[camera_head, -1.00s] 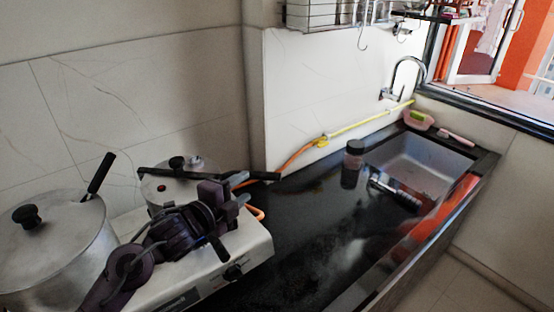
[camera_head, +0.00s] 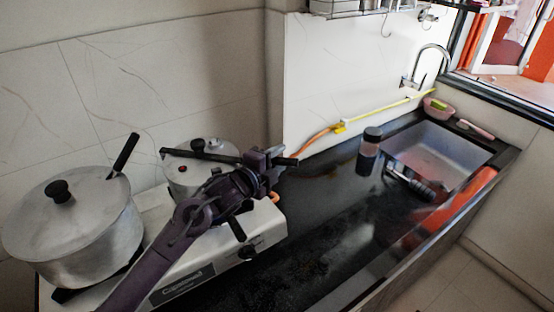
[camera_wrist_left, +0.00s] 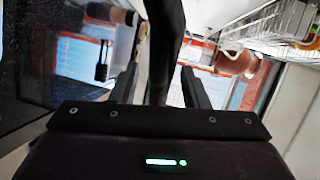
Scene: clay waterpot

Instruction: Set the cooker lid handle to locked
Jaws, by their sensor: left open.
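The pressure cooker (camera_head: 181,178) is a metal pot on the stove, mostly behind my left arm. Its long black lid handle (camera_head: 226,157) reaches right, past the stove's far edge. My left gripper (camera_head: 272,161) is at the outer part of this handle. In the left wrist view, the black handle (camera_wrist_left: 164,45) runs between the two open fingers (camera_wrist_left: 158,85), with gaps visible at both sides. Whether a finger touches it I cannot tell. The part of the handle behind the gripper is hidden. My right gripper is out of view.
A large lidded pot (camera_head: 75,225) stands on the left of the white stove (camera_head: 225,252). The dark counter (camera_head: 310,235) is mostly clear. A jar (camera_head: 370,145) stands before the sink (camera_head: 435,150). An orange and yellow hose (camera_head: 340,127) lies along the wall.

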